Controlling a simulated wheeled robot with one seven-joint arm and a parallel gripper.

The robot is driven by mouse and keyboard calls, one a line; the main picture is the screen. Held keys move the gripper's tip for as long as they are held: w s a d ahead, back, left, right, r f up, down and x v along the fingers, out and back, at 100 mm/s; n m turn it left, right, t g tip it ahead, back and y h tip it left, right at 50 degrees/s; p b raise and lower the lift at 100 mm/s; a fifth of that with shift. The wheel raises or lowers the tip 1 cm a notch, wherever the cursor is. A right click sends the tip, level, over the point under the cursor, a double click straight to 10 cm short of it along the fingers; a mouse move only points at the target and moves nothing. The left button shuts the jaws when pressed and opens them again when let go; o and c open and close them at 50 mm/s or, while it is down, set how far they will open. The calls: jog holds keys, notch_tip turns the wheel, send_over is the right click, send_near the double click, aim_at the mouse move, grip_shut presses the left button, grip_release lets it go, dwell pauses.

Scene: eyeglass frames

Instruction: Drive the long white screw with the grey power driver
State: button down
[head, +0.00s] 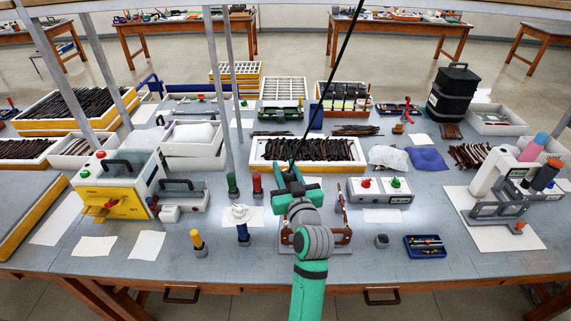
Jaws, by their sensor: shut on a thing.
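My gripper (290,178) is over the middle of the table, at the front edge of the tray of dark frames. It is shut on what looks like the grey power driver, mostly hidden by my gripper and wrist. A black cable (325,95) runs from the top of the view down to it. Below, a stand with brown uprights (345,235) is partly covered by my arm. I cannot make out the long white screw or the driver's tip at this size.
Left of my gripper stand red (257,187), green (232,185) and yellow-handled (197,241) tools and a blue-handled one with a white top (242,222). Right is a white button box (380,190). The tray of dark frames (258,150) lies behind. Grey posts (216,80) rise left.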

jog(key=shift+a+f, duration=0.2)
jog(key=shift+f, duration=0.1)
jog(key=shift+s+f, duration=0.15)
jog(key=shift+s, duration=0.05)
jog(key=shift+s+a+f, duration=0.2)
jog(key=shift+f, duration=0.4)
jog(key=shift+d+f, duration=0.15)
jog(key=shift+f, duration=1.5)
jog(key=shift+w, duration=0.1)
jog(key=shift+f, duration=1.15)
dwell(3.4)
